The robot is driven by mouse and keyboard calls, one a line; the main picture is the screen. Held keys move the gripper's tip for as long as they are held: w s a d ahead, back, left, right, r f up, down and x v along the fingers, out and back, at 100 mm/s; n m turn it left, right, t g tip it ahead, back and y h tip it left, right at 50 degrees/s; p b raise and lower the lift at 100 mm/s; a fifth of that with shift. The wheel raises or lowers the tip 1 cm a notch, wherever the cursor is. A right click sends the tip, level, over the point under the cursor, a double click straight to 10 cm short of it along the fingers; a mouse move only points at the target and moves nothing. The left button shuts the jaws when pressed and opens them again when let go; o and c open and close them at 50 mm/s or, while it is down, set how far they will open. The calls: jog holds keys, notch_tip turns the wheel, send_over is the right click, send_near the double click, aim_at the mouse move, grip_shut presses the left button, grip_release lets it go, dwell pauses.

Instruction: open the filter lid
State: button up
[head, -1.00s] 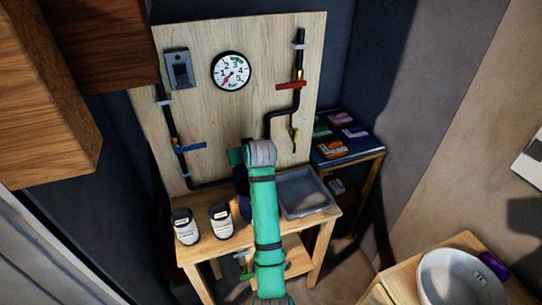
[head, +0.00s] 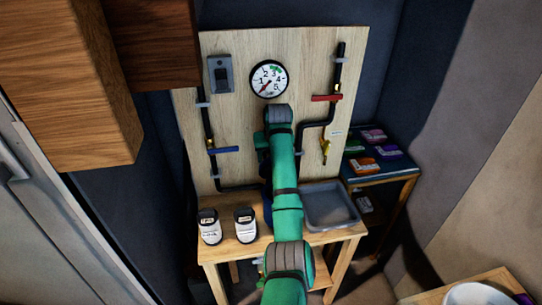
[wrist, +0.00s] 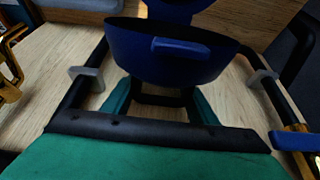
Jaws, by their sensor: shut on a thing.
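A blue, round, cup-like part with a short tab on its side, which I take for the filter lid (wrist: 170,55), fills the upper middle of the wrist view. My gripper (wrist: 160,90) has its two teal fingers around it; the part hides the fingertips. More blue, probably the filter body (wrist: 172,8), shows past the lid at the top edge. In the head view a sliver of the dark blue filter body (head: 267,208) shows beside my arm, above the bench. My arm hides most of the filter and the gripper there. How far the lid is apart from the body cannot be told.
A wooden board (head: 300,60) carries a gauge (head: 268,78), black pipes, a blue-handled valve (head: 223,150) and a red-handled valve (head: 326,98). Two jars (head: 245,224) and a grey tray (head: 328,205) stand on the bench. A side shelf (head: 372,170) holds coloured packets.

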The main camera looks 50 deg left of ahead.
jog(key=shift+d+f+g+h, duration=0.2)
jog(key=shift+f+g+h, duration=0.1)
jog(key=shift+f, duration=0.45)
jog(key=o, duration=1.5)
jog(key=shift+w+r, duration=0.1)
jog(key=shift+w, duration=0.05)
jog(key=v, duration=1.1)
jog(key=shift+a, duration=0.2)
